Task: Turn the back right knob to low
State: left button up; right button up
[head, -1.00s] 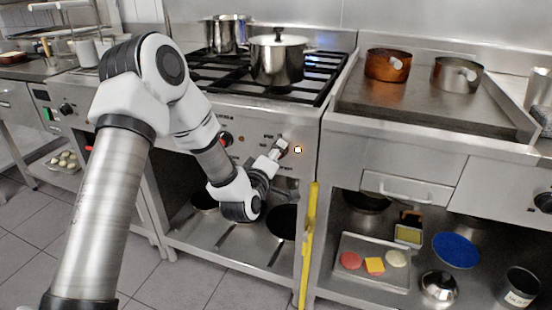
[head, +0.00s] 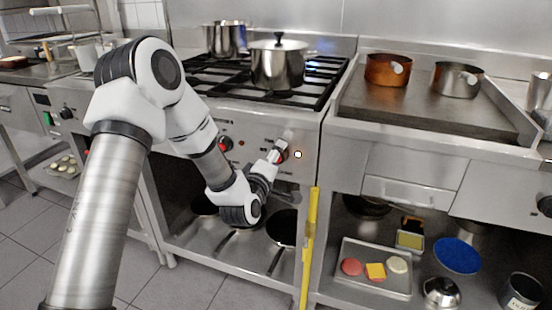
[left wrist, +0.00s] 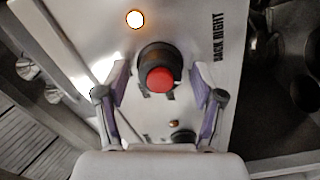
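The back right knob (left wrist: 160,78) has a dark body and a red centre. The label BACK RIGHT (left wrist: 218,37) is beside it. In the left wrist view it sits between the fingers of my left gripper (left wrist: 160,85), which are apart with gaps on both sides. I cannot tell how deep the fingers reach around it, and its pointer mark is not clear. In the head view my left gripper (head: 277,152) is at the stove's front panel and partly covers the knob. A lit indicator (left wrist: 135,19) glows near the knob, also seen in the head view (head: 298,154). My right gripper is not in view.
Another red knob (head: 226,144) is left on the panel. A lidded pot (head: 277,68) and another pot (head: 226,40) stand on the stove grates, with a bluish glow behind the lidded pot. A yellow upright strip (head: 310,240) stands right of the stove opening.

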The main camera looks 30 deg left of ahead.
pick_arm(q)
jog(key=v, duration=0.7)
jog(key=shift+s, duration=0.25)
